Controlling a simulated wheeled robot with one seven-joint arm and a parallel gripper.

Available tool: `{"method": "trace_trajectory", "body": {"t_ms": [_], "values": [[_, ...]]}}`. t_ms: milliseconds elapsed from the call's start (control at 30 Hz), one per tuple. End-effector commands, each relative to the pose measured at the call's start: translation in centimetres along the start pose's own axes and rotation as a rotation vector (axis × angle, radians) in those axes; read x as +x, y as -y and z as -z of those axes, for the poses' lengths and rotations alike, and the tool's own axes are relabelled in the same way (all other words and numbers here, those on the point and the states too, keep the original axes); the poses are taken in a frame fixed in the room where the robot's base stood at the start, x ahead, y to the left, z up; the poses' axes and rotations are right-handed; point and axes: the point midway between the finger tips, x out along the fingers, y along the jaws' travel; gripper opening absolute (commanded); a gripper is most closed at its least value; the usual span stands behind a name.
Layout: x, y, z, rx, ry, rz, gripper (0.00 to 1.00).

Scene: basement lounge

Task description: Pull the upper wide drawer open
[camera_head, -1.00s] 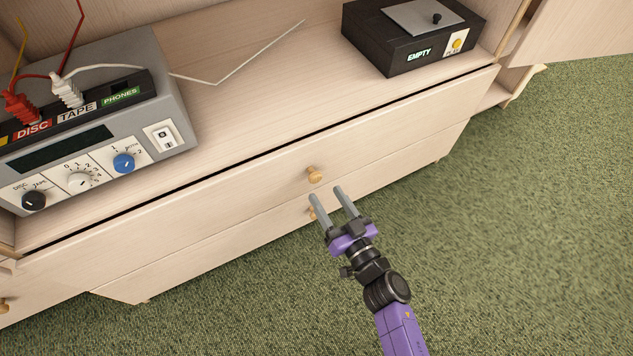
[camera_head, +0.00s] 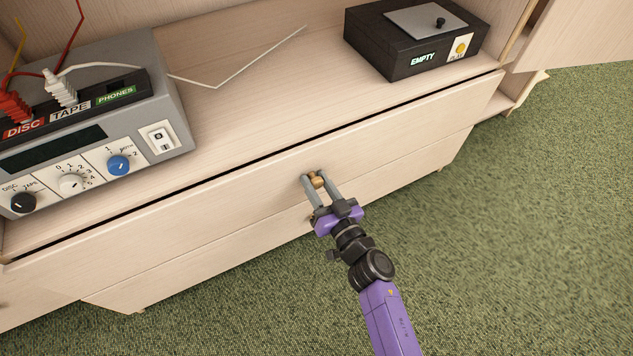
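The upper wide drawer (camera_head: 410,128) is a pale wood front below the cabinet's top shelf, with a thin dark gap along its upper edge. It looks closed or nearly so. Its small round wooden knob (camera_head: 317,181) is at mid-width. My gripper (camera_head: 317,177) has one grey finger on each side of this knob, and the knob fills the space between them. The fingers look shut on it, though the contact is partly hidden. A lower drawer (camera_head: 240,243) lies beneath, its knob mostly hidden behind my left finger.
On the shelf stand a grey audio unit (camera_head: 165,105) with plugged cables at left and a black box (camera_head: 395,62) marked EMPTY at right. An open cabinet door (camera_head: 585,35) is at the upper right. Green carpet (camera_head: 500,260) in front of the drawers is clear.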

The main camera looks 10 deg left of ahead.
Motion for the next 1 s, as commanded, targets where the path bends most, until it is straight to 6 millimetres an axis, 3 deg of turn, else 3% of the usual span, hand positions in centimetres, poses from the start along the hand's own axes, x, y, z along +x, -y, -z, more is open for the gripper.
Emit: {"method": "trace_trajectory", "body": {"t_ms": [33,133,167,1000], "values": [[-0.01,0.00,0.00,0.000,0.000,0.000,0.22],[-0.02,0.00,0.00,0.000,0.000,0.000,0.02],[-0.02,0.00,0.00,0.000,0.000,0.000,0.00],[-0.03,-0.01,0.01,0.000,-0.001,0.000,0.00]]}}
